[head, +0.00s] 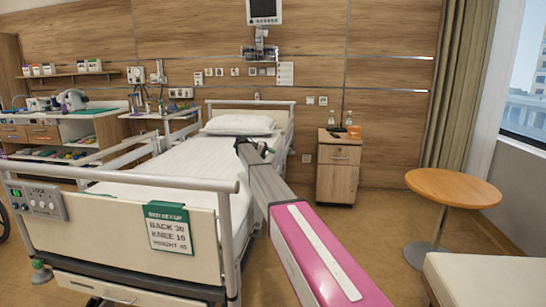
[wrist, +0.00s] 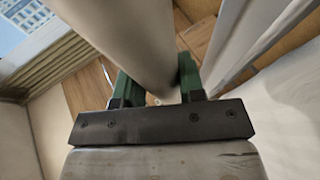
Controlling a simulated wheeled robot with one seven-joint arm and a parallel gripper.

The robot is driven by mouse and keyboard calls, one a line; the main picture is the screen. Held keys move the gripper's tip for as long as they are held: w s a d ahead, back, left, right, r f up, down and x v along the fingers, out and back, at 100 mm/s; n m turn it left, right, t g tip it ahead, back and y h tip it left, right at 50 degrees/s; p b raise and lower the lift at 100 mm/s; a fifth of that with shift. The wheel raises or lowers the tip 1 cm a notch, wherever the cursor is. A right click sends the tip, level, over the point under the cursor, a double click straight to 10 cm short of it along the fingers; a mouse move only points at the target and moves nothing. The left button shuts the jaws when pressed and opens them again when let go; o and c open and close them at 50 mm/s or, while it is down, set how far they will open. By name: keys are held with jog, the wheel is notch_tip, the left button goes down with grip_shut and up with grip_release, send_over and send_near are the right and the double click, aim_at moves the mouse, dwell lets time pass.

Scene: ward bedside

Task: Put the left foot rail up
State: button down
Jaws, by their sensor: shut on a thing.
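The bed (head: 180,165) stands with its footboard (head: 100,235) nearest me. In the wrist view my gripper (wrist: 156,75) has its green fingers on either side of a thick pale bar (wrist: 120,35), shut on it. The bar looks like part of the bed's rail on the picture's right side. In the head view my pink and grey arm reaches along that side of the bed and hides the gripper and most of that rail. Another raised rail (head: 284,145) shows beyond the arm, nearer the bed's head.
A card (head: 168,228) with bed settings hangs on the footboard, beside a control panel (head: 36,202). A bedside cabinet (head: 338,168), a round table (head: 452,188) and a pale bench (head: 490,280) stand to the right. Floor between them and the bed is clear.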

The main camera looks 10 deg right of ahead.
jog(key=shift+f, duration=0.25)
jog(key=c, duration=0.7)
grip_release()
jog(key=shift+c, duration=0.2)
jog(key=shift+r, duration=0.1)
jog(key=v, duration=1.1)
jog(key=shift+d, duration=0.1)
